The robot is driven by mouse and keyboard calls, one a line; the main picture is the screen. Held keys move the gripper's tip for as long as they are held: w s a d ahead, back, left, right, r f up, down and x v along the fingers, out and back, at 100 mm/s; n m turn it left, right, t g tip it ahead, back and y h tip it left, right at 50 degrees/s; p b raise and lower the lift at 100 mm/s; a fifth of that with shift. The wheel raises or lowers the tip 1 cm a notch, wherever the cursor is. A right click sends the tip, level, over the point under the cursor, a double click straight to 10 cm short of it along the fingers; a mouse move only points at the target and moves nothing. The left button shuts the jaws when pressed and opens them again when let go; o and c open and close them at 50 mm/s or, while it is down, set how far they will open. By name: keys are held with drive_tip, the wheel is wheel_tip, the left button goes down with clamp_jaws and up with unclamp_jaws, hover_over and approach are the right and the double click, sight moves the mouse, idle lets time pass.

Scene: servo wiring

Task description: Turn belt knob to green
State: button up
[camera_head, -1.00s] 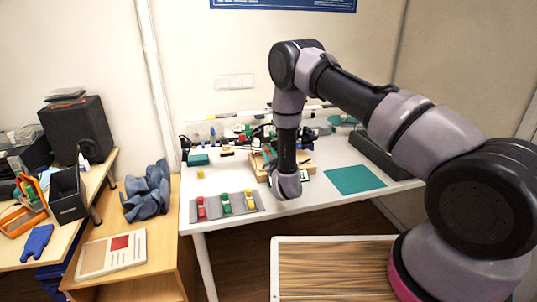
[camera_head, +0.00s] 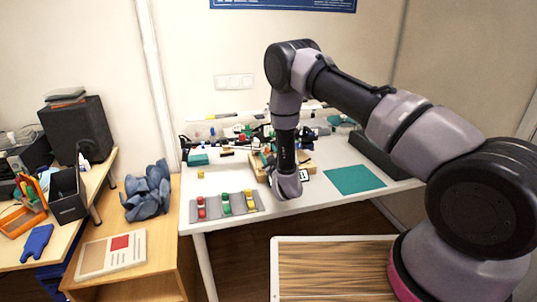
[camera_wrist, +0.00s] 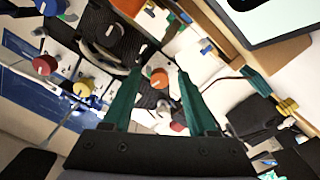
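My gripper (camera_wrist: 158,74) shows in the wrist view with two green fingers spread apart. An orange-red knob (camera_wrist: 159,77) appears between the fingertips, on a pale panel. I cannot tell whether the fingers touch it or at what depth it lies. A red knob (camera_wrist: 45,64) and a yellow knob (camera_wrist: 82,88) stand further left, and a dark red round part (camera_wrist: 178,125) shows between the fingers nearer the palm. No label tells which is the belt knob, and I see no clear green mark beside it. In the head view my arm's end mostly hides the wooden board (camera_head: 309,166).
The white table (camera_head: 330,202) carries a grey mat (camera_head: 214,211) with red, green and yellow parts, a teal mat (camera_head: 355,179) and a long dark box (camera_head: 385,158). Cluttered parts line the back. Cables and a black block (camera_wrist: 253,116) lie right of my fingers.

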drive_tip(key=shift+s, duration=0.1)
drive_tip(key=v, duration=1)
drive_tip(key=shift+s, duration=0.3)
drive_tip(key=shift+d, duration=0.1)
